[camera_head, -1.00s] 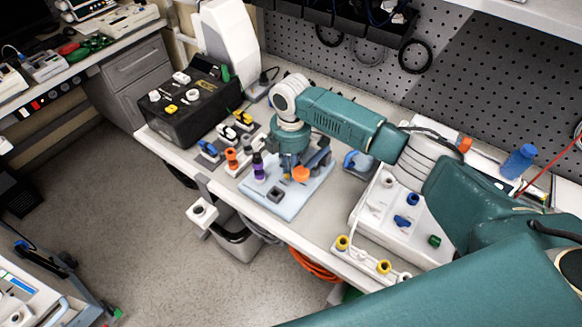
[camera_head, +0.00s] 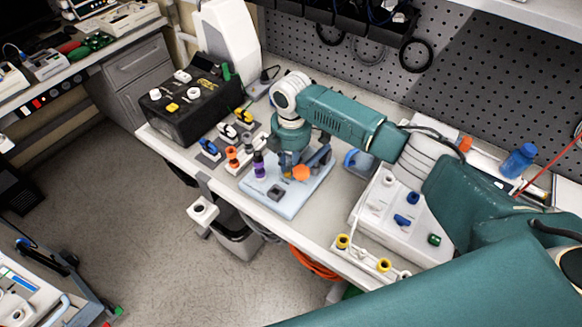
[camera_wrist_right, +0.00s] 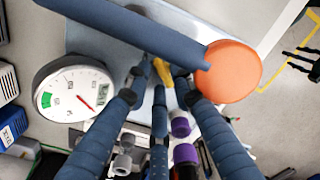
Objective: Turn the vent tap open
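My right gripper (camera_head: 292,174) reaches down over a pale blue board (camera_head: 281,204) on the bench. In the right wrist view its blue-grey fingers (camera_wrist_right: 160,80) are bent inward with gaps between them. A small yellow piece (camera_wrist_right: 164,72), possibly the tap's handle, lies between the fingertips. I cannot tell whether the fingers touch it. A blue bar (camera_wrist_right: 130,34) crosses close beyond the tips and meets an orange round knob (camera_wrist_right: 228,72). The orange knob also shows in the head view (camera_head: 301,172). Which part is the vent tap is not certain. My left gripper is out of view.
A white dial gauge (camera_wrist_right: 72,92) stands beside the fingers. Purple caps (camera_wrist_right: 181,127) sit close below the tips. A black box (camera_head: 192,112) stands left of the board, and a white panel with coloured knobs (camera_head: 385,228) to its right. A pegboard (camera_head: 480,90) closes off the back.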

